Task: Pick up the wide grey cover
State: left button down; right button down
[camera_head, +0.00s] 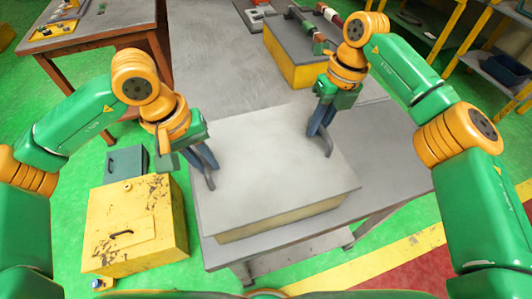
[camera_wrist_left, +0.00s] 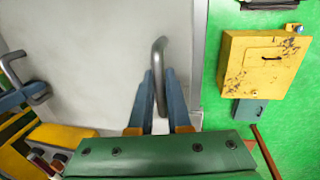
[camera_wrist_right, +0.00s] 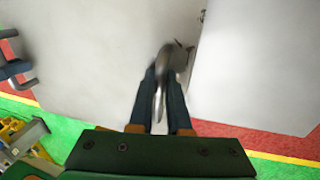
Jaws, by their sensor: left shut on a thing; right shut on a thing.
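The wide grey cover (camera_head: 270,175) is a flat light-grey slab lying over a yellow-sided box (camera_head: 285,222) at the table's front. Its two bent grey handles stand near its left and right edges. My left gripper (camera_head: 205,160) is shut on the left handle (camera_head: 209,179), seen between the blue fingers in the left wrist view (camera_wrist_left: 158,75). My right gripper (camera_head: 322,130) is shut on the right handle (camera_head: 328,146), also between the fingers in the right wrist view (camera_wrist_right: 161,88). I cannot tell whether the cover is raised off the box.
A yellow metal box (camera_head: 140,225) and a teal box (camera_head: 127,161) stand on the green floor left of the table (camera_head: 215,60). Another grey-topped yellow box (camera_head: 293,73) sits further back. A wooden table (camera_head: 90,40) stands back left.

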pick_arm(q)
jog(key=shift+r, duration=0.15)
pick_arm(e)
jog(key=shift+r, duration=0.15)
dwell(0.5)
